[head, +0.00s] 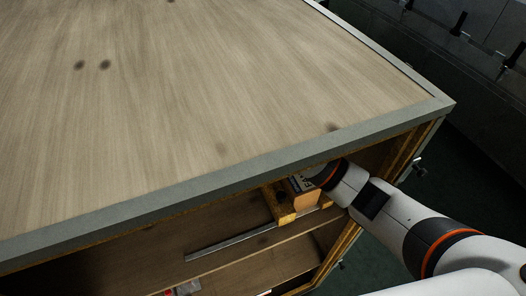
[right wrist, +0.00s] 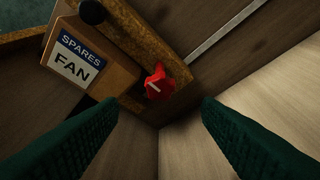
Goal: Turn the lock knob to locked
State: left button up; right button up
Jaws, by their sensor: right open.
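The lock knob (right wrist: 158,83) is small and red with a short white mark that lies at a slant in the right wrist view. It sits by the end of a rusty yellow-brown bar, beside a box. My right gripper (right wrist: 160,103) is open, its two green fingers on either side of the view with the knob ahead between them. The fingers look apart from the knob; the exact distance is unclear. In the head view my right arm reaches under the top edge of a cabinet, and its fingers and the knob are hidden. My left gripper is not in view.
The cabinet's wooden top (head: 200,110) with a grey rim overhangs the open shelves. A metal strip (head: 230,242) lies along the shelf.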

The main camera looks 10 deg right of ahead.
jog(key=p+x, duration=0.1)
jog(key=x, duration=0.5)
jog(key=shift+p, duration=0.35)
jog(key=shift+w+f, duration=0.1)
jog(key=shift+f, duration=0.35)
jog(key=shift+d, duration=0.1)
jog(key=c, duration=1)
